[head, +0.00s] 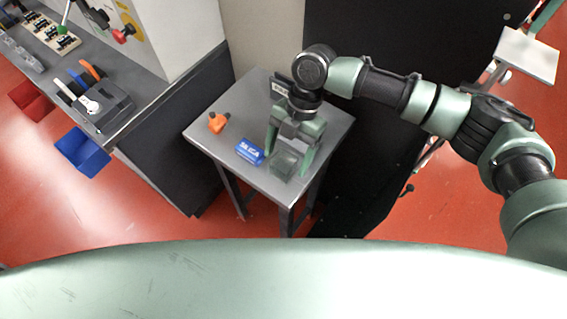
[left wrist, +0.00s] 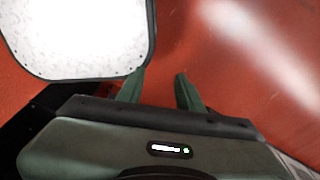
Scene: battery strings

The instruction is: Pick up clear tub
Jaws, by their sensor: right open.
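The clear tub (head: 286,164), a see-through grey box, stands near the front edge of the small grey table in the head view. My right gripper (head: 289,158) is open and points down over it, with one finger on each side of the tub. Whether the fingers touch it I cannot tell. In the left wrist view my left gripper (left wrist: 160,82) has its two fingers apart with nothing between them, above red floor. The tub does not show in that view.
On the small table (head: 238,108) are a blue box (head: 250,152) left of the tub and an orange item (head: 217,122). A dark panel (head: 370,130) stands right. A white panel (left wrist: 80,35) is near my left gripper.

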